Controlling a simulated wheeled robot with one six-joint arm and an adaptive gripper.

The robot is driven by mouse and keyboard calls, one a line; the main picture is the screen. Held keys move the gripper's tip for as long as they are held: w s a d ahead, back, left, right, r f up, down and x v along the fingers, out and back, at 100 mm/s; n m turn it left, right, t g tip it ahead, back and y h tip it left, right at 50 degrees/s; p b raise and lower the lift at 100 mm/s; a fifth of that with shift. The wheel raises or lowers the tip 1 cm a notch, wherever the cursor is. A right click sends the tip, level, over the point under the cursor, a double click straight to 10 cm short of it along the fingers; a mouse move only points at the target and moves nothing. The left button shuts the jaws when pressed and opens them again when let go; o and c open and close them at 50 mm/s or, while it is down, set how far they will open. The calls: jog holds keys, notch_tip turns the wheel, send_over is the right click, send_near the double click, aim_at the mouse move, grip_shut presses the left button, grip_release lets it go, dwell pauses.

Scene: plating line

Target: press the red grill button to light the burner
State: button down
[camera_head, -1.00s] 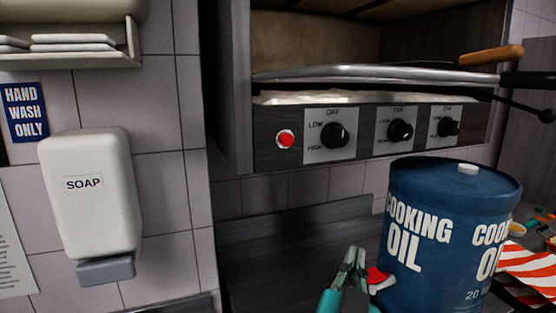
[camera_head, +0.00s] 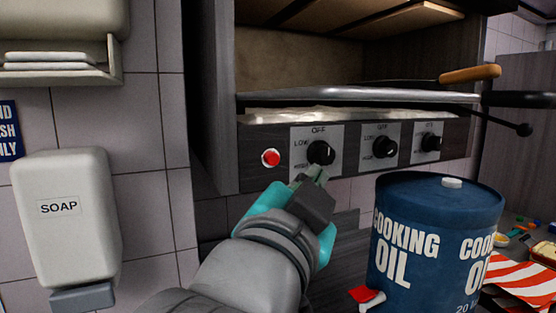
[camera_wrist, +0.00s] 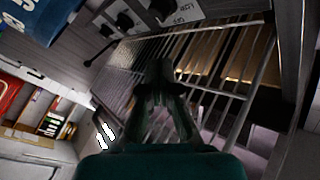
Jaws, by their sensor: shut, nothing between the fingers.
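The red button (camera_head: 270,157) is a small round cap in a pale ring at the left end of the dark grill control panel (camera_head: 254,175). My gripper (camera_head: 314,174) is in front of the panel, right of and slightly below the button in the head view. Its fingers overlap the lower edge of the first black knob's plate; I cannot tell whether they touch it. In the wrist view my gripper (camera_wrist: 165,75) is shut and empty, pointing toward the grill's bars. I cannot make out the red button in the wrist view.
Black knobs, the nearest (camera_head: 320,152), line the panel right of the button. A blue cooking oil drum (camera_head: 400,272) stands right of my arm. A metal grill shelf (camera_head: 350,97) with a wooden-handled tool is above. A soap dispenser (camera_head: 65,230) hangs at left.

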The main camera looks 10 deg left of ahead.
aim_at(272, 159)
jog(key=shift+w+a, duration=0.1)
jog(key=shift+w+a, duration=0.8)
jog(key=shift+w, duration=0.4)
jog(key=shift+w+a, duration=0.75)
jog(key=shift+w, duration=0.4)
jog(key=shift+w+a, duration=0.8)
jog(key=shift+w, duration=0.4)
jog(key=shift+w+a, duration=0.1)
jog(key=shift+w+a, duration=0.15)
jog(key=shift+w, duration=0.1)
jog(key=shift+w+a, duration=0.3)
jog(key=shift+w, duration=0.1)
jog(key=shift+s+d, duration=0.55)
jog(key=shift+s, duration=0.2)
